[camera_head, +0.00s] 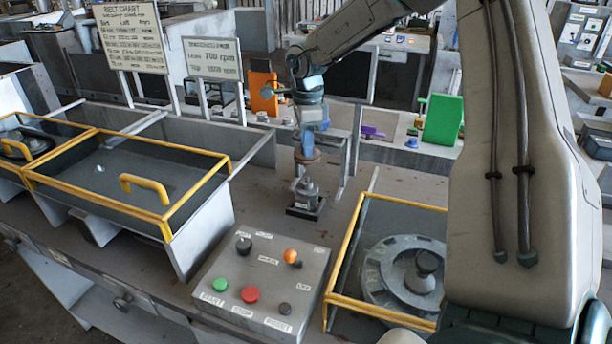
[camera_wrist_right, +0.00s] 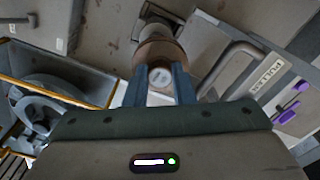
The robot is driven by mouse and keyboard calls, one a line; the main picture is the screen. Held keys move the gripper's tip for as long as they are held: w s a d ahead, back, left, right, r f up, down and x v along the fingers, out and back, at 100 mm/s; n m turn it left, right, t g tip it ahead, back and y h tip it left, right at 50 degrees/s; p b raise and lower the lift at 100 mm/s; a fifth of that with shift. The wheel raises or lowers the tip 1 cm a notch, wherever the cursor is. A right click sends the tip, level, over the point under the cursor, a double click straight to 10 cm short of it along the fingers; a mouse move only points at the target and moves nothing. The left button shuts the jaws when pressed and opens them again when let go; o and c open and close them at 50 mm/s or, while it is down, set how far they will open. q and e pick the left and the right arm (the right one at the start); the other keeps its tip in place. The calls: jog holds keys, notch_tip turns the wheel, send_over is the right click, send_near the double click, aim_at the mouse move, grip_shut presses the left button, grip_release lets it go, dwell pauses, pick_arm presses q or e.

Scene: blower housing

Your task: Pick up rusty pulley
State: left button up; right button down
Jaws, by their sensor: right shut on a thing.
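The rusty pulley (camera_head: 307,158) is a small brown round part above a grey spindle on a dark base (camera_head: 305,205). In the head view I cannot tell whether it touches the spindle. My right gripper (camera_head: 308,148) comes down on it from above and is shut on it. In the right wrist view the brown pulley (camera_wrist_right: 152,52) sits between the two blue-grey fingertips (camera_wrist_right: 158,75), with a pale round face towards the camera. My left gripper is not in view.
A control box (camera_head: 262,285) with coloured buttons stands in front. A yellow-framed bay (camera_head: 350,262) with a grey round housing (camera_head: 405,275) is at right. A yellow-handled cover (camera_head: 110,170) is at left. A sign post (camera_head: 356,135) stands just behind the pulley.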

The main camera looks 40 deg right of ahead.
jog(key=shift+s+a+b, duration=0.35)
jog(key=shift+s+a, duration=0.05)
jog(key=s+a+r+b, duration=0.2)
jog(key=s+a, duration=0.3)
jog(key=s, duration=0.1)
dwell(0.4)
